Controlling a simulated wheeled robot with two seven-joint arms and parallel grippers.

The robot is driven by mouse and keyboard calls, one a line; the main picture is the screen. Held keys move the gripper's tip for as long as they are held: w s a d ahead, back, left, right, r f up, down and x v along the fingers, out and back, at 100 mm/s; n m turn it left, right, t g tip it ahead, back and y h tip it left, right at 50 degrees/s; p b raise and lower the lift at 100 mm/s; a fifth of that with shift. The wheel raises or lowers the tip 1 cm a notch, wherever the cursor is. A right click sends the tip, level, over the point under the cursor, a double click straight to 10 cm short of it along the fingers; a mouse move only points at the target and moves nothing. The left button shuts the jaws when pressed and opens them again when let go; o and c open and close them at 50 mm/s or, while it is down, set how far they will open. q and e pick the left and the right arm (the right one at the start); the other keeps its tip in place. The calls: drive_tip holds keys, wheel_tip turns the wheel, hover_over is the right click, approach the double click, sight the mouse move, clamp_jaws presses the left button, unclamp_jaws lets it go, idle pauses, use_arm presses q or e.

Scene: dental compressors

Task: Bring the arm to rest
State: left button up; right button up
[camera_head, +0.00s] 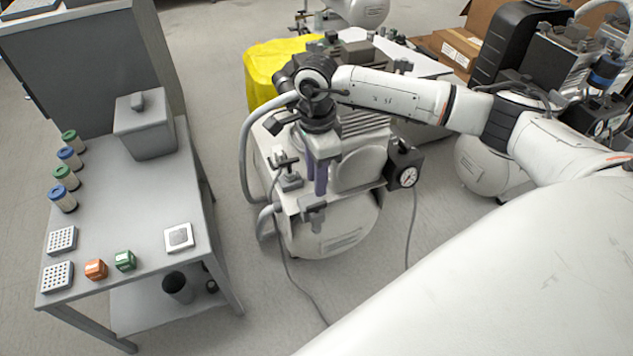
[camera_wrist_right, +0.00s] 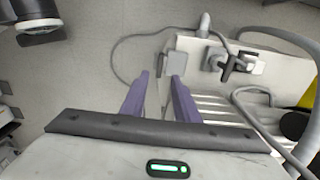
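My right arm reaches in from the right side of the head view. Its gripper (camera_head: 316,190) points down over the white dental compressor (camera_head: 335,232) in the middle. In the right wrist view the two purple fingers of the right gripper (camera_wrist_right: 161,76) stand apart with nothing between them. Part of the compressor, with a dark valve handle (camera_wrist_right: 232,64) and pale ribs, lies beyond and to the right of the fingers. I cannot tell how far the fingertips are above it. My left gripper is not in view.
A pressure gauge (camera_head: 408,177) sits at the compressor's right side. A grey table (camera_head: 150,200) at left bears several jars, small blocks and a grey box (camera_head: 145,126). More compressors and a cardboard box (camera_head: 455,48) stand at the back right. Floor shows between table and compressor.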

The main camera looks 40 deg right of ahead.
drive_tip(key=shift+r, duration=1.1)
